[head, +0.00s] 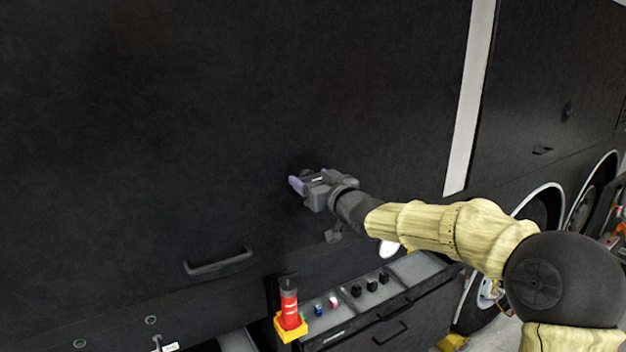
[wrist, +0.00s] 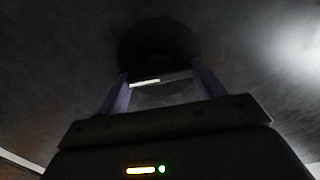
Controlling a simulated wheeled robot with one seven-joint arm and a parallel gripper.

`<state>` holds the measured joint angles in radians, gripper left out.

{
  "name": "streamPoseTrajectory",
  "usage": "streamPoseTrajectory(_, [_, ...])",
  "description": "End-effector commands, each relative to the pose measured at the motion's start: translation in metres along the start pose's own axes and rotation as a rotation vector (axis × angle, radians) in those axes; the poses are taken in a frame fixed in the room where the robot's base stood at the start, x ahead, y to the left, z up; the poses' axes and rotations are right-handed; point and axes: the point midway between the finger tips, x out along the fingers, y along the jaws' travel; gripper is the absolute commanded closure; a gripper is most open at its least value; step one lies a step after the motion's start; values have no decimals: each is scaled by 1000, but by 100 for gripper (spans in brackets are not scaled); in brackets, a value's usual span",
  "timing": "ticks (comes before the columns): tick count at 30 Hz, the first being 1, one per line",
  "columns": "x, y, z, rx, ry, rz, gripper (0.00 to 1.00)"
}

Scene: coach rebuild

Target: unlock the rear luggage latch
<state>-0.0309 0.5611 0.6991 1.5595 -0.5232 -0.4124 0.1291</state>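A dark round latch (wrist: 158,42) sits on the black luggage panel, ahead of my gripper in the wrist view. In the head view my gripper (head: 296,184) mostly covers it; only a dark edge shows just above the fingers. My gripper's two purple fingers (wrist: 161,76) stand wide apart at the latch's near side. A grey part with a pale strip (wrist: 145,82) shows between them; I cannot tell whether they touch it. Another small dark latch (head: 568,111) is on the panel at the far right.
A black pull handle (head: 218,262) juts from the panel at lower left. Coach wheels (head: 541,212) are at right.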

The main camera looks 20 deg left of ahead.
Motion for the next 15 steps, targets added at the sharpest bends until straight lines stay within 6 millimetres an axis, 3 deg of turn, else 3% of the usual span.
streamPoseTrajectory(1, [0, 0, 0, 0, 0, 0, 43])
streamPoseTrajectory(3, [0, 0, 0, 0, 0, 0, 55])
streamPoseTrajectory(15, [0, 0, 0, 47, 0, 1, 55])
